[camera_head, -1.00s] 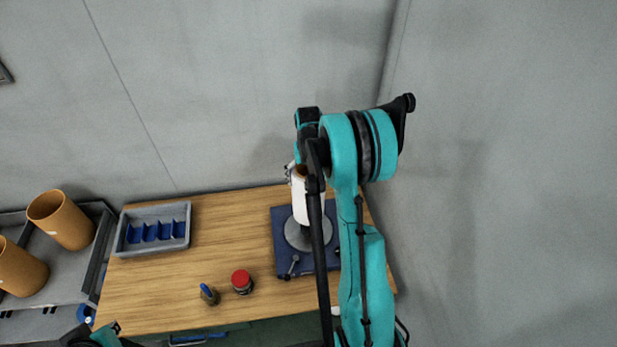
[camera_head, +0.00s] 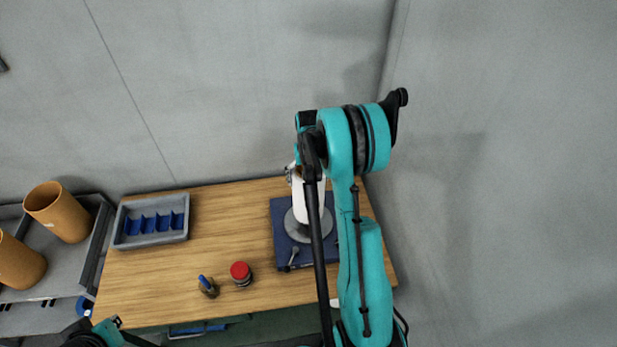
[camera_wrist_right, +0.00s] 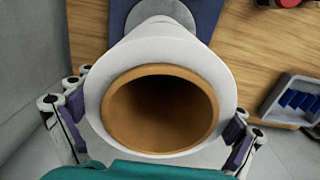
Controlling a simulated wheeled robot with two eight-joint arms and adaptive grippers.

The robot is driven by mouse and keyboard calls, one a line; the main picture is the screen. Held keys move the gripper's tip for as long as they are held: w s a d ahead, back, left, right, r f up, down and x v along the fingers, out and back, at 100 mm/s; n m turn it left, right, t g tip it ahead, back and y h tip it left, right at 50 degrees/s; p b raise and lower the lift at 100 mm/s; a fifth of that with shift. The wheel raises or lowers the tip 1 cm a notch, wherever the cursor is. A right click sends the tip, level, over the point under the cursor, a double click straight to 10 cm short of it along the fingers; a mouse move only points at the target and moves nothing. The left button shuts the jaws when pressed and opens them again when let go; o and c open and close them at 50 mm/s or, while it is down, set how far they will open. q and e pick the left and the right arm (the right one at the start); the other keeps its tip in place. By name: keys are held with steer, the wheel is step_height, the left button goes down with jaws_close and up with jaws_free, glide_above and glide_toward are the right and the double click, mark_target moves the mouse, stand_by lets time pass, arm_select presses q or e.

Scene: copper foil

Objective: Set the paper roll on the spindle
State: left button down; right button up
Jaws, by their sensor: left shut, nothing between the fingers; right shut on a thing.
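The paper roll (camera_head: 300,196) is white with a brown hollow core. It stands nearly upright over the spindle's round grey base (camera_head: 297,230), partly behind my right arm. My right gripper (camera_wrist_right: 150,125) is shut on the roll, with a finger on each side in the wrist view. That view looks into the dark core, and no post shows inside. The grey base also shows beyond the roll (camera_wrist_right: 160,8). The spindle's post is hidden, and I cannot tell whether the roll touches the base. My left gripper (camera_head: 108,327) is shut and empty at the lower left.
The base sits on a blue mat (camera_head: 282,215) on the wooden table (camera_head: 228,220). A grey tray with blue dividers (camera_head: 122,232), a red-topped jar (camera_head: 240,270) and a small blue-handled item (camera_head: 207,286) stand left of it.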

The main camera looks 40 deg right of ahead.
steer(key=shift+f+b, duration=2.55)
steer(key=shift+f, duration=0.4)
steer(key=o, duration=1.5)
steer(key=shift+o, duration=0.2)
steer(key=shift+s, duration=0.1)
step_height(320, 180, up, 12)
steer(key=shift+a+r, duration=0.1)
